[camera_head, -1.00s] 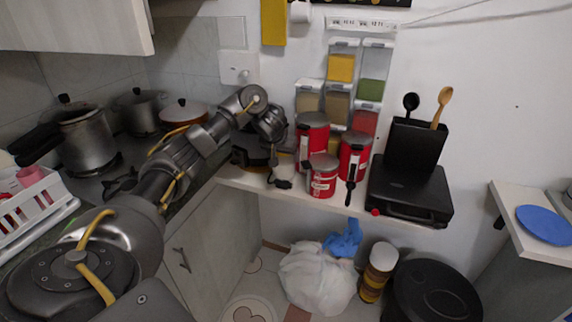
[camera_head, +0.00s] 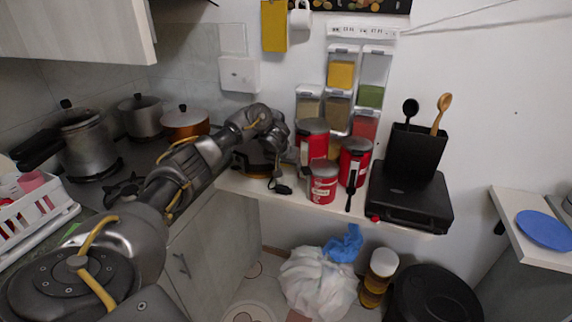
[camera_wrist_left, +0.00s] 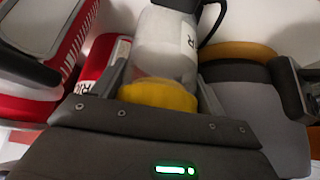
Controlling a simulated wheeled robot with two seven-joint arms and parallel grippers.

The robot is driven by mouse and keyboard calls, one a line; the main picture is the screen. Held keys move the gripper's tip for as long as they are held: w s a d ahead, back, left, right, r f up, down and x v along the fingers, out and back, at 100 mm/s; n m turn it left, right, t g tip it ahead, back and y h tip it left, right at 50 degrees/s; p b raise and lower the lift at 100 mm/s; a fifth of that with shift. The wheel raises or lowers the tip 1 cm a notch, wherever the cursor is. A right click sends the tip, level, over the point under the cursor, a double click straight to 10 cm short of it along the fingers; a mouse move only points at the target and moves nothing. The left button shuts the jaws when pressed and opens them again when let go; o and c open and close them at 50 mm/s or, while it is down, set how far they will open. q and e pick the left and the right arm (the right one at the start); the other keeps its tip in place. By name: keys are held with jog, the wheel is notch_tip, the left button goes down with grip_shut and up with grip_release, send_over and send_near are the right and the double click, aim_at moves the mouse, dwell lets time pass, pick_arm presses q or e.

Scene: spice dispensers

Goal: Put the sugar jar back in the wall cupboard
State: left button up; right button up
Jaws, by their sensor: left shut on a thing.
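My left gripper (camera_head: 282,152) is at the left end of the wall shelf, beside the red tins. In the left wrist view its fingers (camera_wrist_left: 162,88) are shut around a pale jar (camera_wrist_left: 165,45), apparently the sugar jar. The jar shows yellow at the end near the gripper, a dark handled part at the far end, and a label of which only an "R" is readable. In the head view the jar is mostly hidden by the gripper. The wall cupboard (camera_head: 75,30) is at the upper left; only its lower part shows. My right gripper is out of view.
Red tins (camera_head: 323,182) with dark lids stand close right of the gripper, below wall-mounted spice dispensers (camera_head: 340,75). A dark appliance with an orange ring (camera_wrist_left: 240,50) is close on the other side. Pots (camera_head: 85,145) stand on the stove. A black case (camera_head: 410,195) fills the shelf's right.

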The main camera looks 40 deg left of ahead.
pick_arm(q)
jog(key=o, duration=1.8)
jog(key=shift+f, duration=0.1)
jog(key=shift+c, duration=0.2)
jog(key=shift+s+d+r, duration=0.1)
jog(key=shift+d+r, duration=0.05)
jog(key=shift+r, duration=0.3)
jog(key=p+v, duration=0.1)
jog(key=v, duration=0.4)
jog(key=shift+r, duration=0.1)
jog(key=p+v, duration=0.4)
jog(key=v, duration=0.2)
jog(key=shift+s, duration=0.2)
